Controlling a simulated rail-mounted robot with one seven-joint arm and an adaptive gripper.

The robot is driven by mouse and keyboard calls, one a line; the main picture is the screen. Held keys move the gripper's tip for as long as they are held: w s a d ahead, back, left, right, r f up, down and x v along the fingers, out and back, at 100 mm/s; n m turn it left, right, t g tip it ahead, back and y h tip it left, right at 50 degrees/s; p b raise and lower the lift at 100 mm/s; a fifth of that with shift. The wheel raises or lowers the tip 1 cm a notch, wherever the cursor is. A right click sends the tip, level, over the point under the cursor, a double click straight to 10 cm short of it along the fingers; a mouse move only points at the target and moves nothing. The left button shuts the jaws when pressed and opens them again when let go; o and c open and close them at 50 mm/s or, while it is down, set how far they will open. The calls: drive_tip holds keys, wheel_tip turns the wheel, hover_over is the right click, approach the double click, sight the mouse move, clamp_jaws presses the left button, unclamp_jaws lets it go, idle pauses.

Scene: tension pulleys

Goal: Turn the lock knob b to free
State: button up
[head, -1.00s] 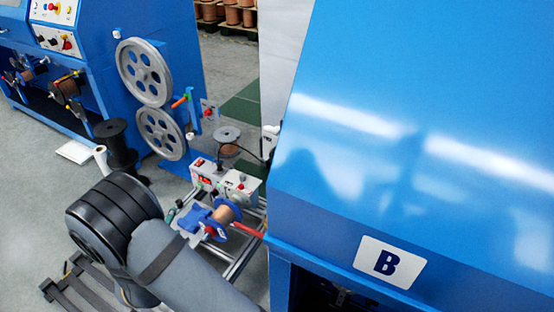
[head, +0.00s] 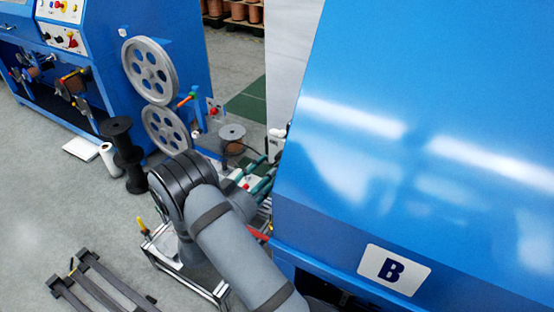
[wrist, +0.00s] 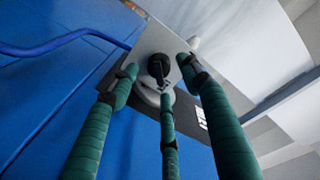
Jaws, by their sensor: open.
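In the wrist view, a black knob (wrist: 155,66) sits on a grey plate (wrist: 172,36) fixed to a blue panel. A pale round base shows just below the knob. My gripper (wrist: 160,80) has three green fingers spread open, one left of the knob, one right and one below it. It appears empty, and I cannot tell whether any fingertip touches the knob. In the head view, my gripper (head: 259,175) shows only as bits of green finger beyond my arm, beside the blue machine. The knob is hidden there, and its lettering cannot be read.
A blue cable (wrist: 65,42) runs across the panel at left in the wrist view. The blue machine marked B (head: 440,130) fills the right of the head view. Grey pulley wheels (head: 150,70), a black spool (head: 122,150) and a metal frame (head: 160,250) stand near my arm.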

drive_tip(key=shift+p+x, duration=0.3)
drive_tip(key=shift+x, duration=1.3)
drive_tip(key=shift+c, duration=0.6)
drive_tip(key=c, duration=1)
